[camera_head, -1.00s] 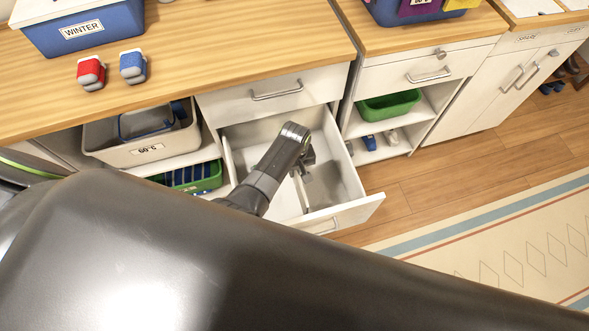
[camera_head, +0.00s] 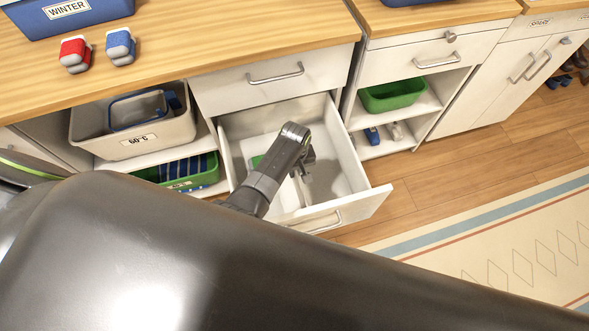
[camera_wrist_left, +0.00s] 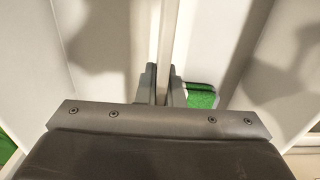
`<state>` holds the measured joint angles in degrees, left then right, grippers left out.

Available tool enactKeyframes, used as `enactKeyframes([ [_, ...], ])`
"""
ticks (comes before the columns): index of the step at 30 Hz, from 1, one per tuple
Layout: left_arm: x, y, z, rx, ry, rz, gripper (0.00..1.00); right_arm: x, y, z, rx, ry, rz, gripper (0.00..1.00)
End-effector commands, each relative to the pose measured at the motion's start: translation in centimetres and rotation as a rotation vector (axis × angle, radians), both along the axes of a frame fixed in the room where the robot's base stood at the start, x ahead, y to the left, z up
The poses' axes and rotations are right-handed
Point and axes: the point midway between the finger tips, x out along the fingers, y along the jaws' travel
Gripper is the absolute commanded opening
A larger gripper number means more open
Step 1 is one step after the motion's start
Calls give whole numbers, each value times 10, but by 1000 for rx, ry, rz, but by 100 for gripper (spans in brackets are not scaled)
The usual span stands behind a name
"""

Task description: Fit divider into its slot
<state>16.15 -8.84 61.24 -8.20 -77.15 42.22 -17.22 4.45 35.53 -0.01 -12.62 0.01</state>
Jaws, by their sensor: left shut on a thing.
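The open white drawer (camera_head: 352,210) stands pulled out below the counter. My left gripper (camera_head: 306,160) reaches down into it from above. In the left wrist view my left gripper (camera_wrist_left: 162,82) is shut on the divider (camera_wrist_left: 168,32), a thin pale upright panel that runs away between the two fingers. In the head view the divider (camera_head: 298,188) shows only in part beside my wrist. Its lower edge and the slot are hidden, so I cannot tell whether it is seated. My right gripper is not in view.
A green object (camera_wrist_left: 201,95) lies in the drawer, right of the fingers in the wrist view. A closed drawer (camera_head: 270,75) is above. A grey basket (camera_head: 150,137) and a green bin (camera_head: 190,176) are on shelves to the left; another green bin (camera_head: 393,95) is at right.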

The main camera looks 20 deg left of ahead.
Motion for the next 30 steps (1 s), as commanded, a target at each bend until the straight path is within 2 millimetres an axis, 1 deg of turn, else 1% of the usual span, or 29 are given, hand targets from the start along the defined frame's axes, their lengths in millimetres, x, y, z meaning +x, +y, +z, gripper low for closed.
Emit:
enactKeyframes([
  [1, 1, 0, -6, 0, -1, 0, 0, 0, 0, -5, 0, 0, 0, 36],
  [18, 1, 0, -44, 0, -1, 0, 0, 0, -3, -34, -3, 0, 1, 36],
  [23, 1, 0, -48, 0, -1, 0, 0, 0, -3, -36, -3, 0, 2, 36],
  [30, 1, 0, -47, 0, -1, 0, 0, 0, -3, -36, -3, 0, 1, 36],
])
